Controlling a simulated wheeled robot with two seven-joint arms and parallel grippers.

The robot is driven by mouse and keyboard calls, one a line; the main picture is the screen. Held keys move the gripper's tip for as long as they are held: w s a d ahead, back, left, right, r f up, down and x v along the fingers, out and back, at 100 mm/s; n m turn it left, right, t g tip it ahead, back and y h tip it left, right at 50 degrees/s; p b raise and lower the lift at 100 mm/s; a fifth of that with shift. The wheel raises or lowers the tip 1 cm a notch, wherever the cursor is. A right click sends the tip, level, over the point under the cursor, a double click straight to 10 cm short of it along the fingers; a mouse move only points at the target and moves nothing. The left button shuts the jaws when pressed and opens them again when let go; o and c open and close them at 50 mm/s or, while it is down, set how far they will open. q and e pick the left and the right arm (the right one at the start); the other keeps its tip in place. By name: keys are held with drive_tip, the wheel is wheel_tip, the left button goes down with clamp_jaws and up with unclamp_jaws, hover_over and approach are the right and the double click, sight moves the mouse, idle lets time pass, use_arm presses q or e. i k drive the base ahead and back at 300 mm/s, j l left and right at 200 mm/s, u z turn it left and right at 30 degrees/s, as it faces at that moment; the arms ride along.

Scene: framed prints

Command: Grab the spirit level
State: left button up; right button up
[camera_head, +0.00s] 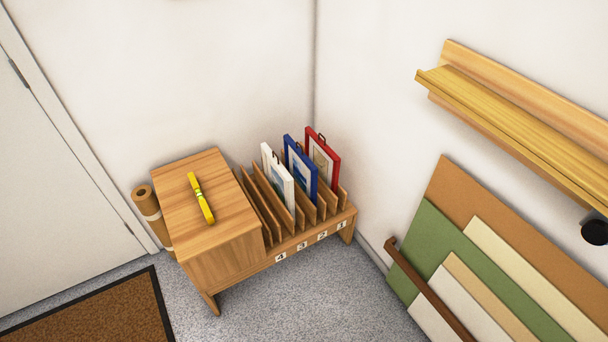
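The spirit level (201,198) is a short yellow bar with a pale band near its middle. It lies flat on the wooden top of a low cabinet (172,208), pointing from the back left towards the front right. Nothing touches or covers it. Neither of my grippers shows in the head view.
Right of the cabinet top, a slotted rack (313,229) with numbered labels holds white (277,177), blue (301,169) and red (323,158) framed prints upright. A brown roll (148,207) stands left. A wooden wall shelf (520,118) and leaning boards (445,238) are right. Grey floor (300,300) is clear.

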sight(206, 212)
drive_tip(key=i+j, duration=0.15)
drive_tip(key=j, duration=0.25)
drive_tip(key=i+j, duration=0.15)
drive_tip(key=j, duration=0.25)
drive_tip(key=i+j, duration=0.15)
drive_tip(key=j, duration=0.25)
drive_tip(key=l+z, duration=0.05)
